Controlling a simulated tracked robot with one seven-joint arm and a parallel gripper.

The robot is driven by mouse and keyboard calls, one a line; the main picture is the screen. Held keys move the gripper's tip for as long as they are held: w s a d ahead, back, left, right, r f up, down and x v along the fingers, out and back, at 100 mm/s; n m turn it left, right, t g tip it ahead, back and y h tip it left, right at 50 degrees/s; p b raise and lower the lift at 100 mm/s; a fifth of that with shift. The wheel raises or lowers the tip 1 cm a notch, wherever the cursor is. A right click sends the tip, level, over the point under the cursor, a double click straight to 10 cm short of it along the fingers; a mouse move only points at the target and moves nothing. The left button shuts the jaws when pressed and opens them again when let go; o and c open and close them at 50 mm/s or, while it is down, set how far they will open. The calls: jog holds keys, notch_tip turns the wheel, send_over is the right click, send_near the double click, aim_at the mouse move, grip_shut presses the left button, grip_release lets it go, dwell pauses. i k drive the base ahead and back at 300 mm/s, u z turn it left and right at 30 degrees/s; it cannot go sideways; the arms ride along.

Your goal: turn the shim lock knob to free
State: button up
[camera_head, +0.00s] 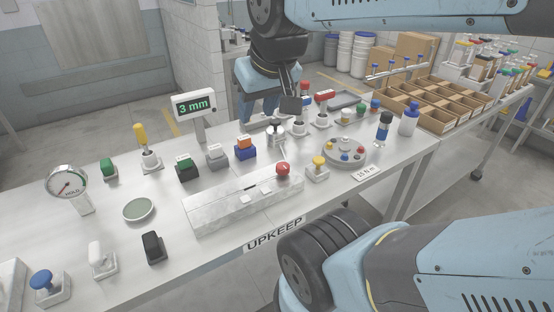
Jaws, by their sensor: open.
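My gripper (284,112) reaches down from the top centre over the back middle of the bench, its dark fingers apart. A small silver knob-like fitting (275,129) stands right below it; I cannot tell whether they touch. A red knob (283,169) sits at the right end of a long pale block (232,200), nearer the front and clear of my gripper. No label marks which one is the shim lock knob, and its lock or free setting cannot be read. A display (194,106) behind the block reads 3 mm.
The steel bench (105,205) carries green, grey and blue-orange blocks, several lever switches, a round dial plate (345,152) and a pressure gauge (66,184). A red-topped lever (323,106) stands close right of my gripper. A bottle (409,119) stands at right.

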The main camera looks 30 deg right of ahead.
aim_at(283, 168)
jog(key=z, duration=0.05)
jog(key=k, duration=0.85)
jog(key=z, duration=2)
jog(key=i, duration=1.2)
jog(key=u, duration=2.1)
